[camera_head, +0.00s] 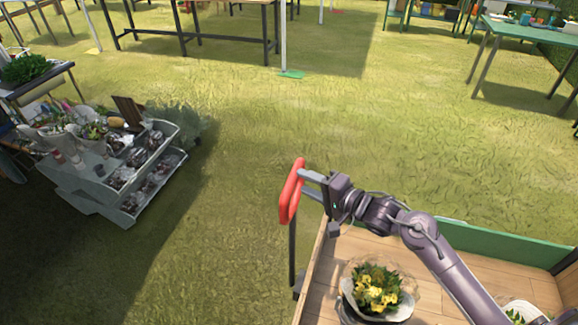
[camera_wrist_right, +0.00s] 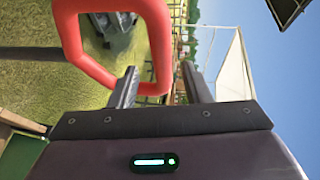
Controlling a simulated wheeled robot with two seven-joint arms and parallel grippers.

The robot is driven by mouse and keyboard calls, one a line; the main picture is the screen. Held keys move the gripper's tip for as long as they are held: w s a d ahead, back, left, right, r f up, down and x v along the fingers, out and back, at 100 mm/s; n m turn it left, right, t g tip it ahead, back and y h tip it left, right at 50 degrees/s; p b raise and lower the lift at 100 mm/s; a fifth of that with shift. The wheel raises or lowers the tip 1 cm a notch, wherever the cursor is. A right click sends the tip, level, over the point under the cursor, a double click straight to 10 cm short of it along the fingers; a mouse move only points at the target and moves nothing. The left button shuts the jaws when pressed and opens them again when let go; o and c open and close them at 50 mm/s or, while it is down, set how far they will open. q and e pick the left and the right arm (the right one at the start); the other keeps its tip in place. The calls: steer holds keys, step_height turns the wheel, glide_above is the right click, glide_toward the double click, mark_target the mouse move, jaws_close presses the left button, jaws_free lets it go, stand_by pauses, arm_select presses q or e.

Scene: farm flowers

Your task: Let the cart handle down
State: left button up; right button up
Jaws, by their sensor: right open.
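The red cart handle (camera_head: 291,192) is a loop on top of a dark upright post at the left end of the wooden cart (camera_head: 345,248). It stands up above the cart's edge. My right gripper (camera_head: 306,182) reaches it from the right with its jaws open. In the right wrist view, one side of the red loop (camera_wrist_right: 159,50) lies between the two open fingers (camera_wrist_right: 162,78), with one finger showing inside the loop and the other outside. Whether a finger touches it I cannot tell. My left gripper is not in view.
A bouquet of yellow flowers (camera_head: 375,290) sits in the cart, with another wrapped bunch (camera_head: 520,311) at the lower right. A tiered stand (camera_head: 125,217) with pots is at the left. A green table (camera_head: 530,33) is at the upper right. Grass between is clear.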

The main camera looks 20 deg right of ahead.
mark_target(295, 180)
steer(key=w+a+p, duration=0.1)
steer(key=w+a, duration=0.1)
steer(key=a, duration=0.1)
steer(key=shift+w, duration=0.2)
steer(key=shift+w+a+f, duration=0.15)
steer(key=shift+w+f, duration=0.05)
steer(key=shift+w, duration=0.35)
steer(key=shift+w+a+f, duration=0.1)
steer(key=shift+w+f, duration=0.1)
steer(key=shift+w, duration=0.35)
steer(key=shift+w+a, duration=0.15)
steer(key=shift+a, duration=0.1)
steer(key=shift+c, duration=0.6)
steer(key=shift+f, duration=0.1)
steer(key=c, duration=0.5)
steer(key=shift+c, duration=1.2)
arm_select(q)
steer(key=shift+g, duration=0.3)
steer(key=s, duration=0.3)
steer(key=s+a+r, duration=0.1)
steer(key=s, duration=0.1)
arm_select(e)
jaws_close()
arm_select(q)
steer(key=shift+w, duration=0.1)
